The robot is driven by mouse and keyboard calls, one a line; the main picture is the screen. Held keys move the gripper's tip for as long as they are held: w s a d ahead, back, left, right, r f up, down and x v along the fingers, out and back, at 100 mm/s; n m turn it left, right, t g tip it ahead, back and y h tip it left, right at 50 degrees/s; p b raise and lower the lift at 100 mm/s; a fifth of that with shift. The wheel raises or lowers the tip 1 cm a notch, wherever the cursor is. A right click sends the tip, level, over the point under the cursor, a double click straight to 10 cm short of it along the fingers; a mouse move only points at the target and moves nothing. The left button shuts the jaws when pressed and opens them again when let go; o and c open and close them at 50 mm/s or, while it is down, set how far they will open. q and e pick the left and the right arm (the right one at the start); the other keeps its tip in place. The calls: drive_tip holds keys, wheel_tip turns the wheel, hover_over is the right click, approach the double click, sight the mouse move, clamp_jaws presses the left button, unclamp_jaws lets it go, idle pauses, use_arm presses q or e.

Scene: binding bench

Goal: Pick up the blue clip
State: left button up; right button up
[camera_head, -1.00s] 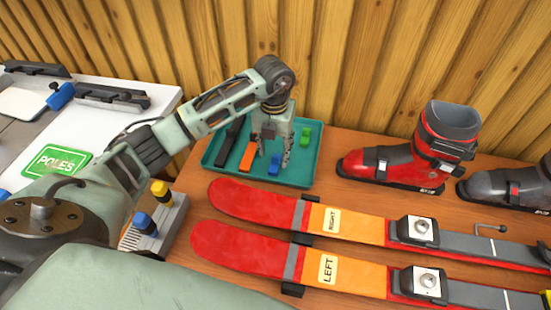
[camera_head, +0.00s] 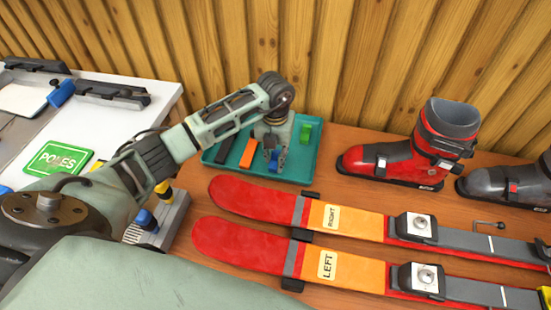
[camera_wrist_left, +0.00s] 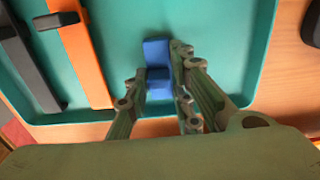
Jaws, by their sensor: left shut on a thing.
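The blue clip (camera_head: 280,163) is in the teal tray (camera_head: 298,176), and it also shows in the wrist view (camera_wrist_left: 156,52). My left gripper (camera_head: 275,156) reaches down into the tray. Its fingers (camera_wrist_left: 160,88) are shut on the blue clip, one on each side. The clip's lower part is partly hidden between the fingers. Whether the clip touches the tray floor is hard to tell. My right gripper is not in view.
An orange piece (camera_head: 248,153), a dark piece (camera_head: 228,142) and a green clip (camera_head: 306,133) share the tray. Two skis (camera_head: 250,200) lie in front. A red boot (camera_head: 385,165) stands to the right. A wooden wall is behind.

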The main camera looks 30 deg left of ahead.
use_arm(q)
clamp_jaws()
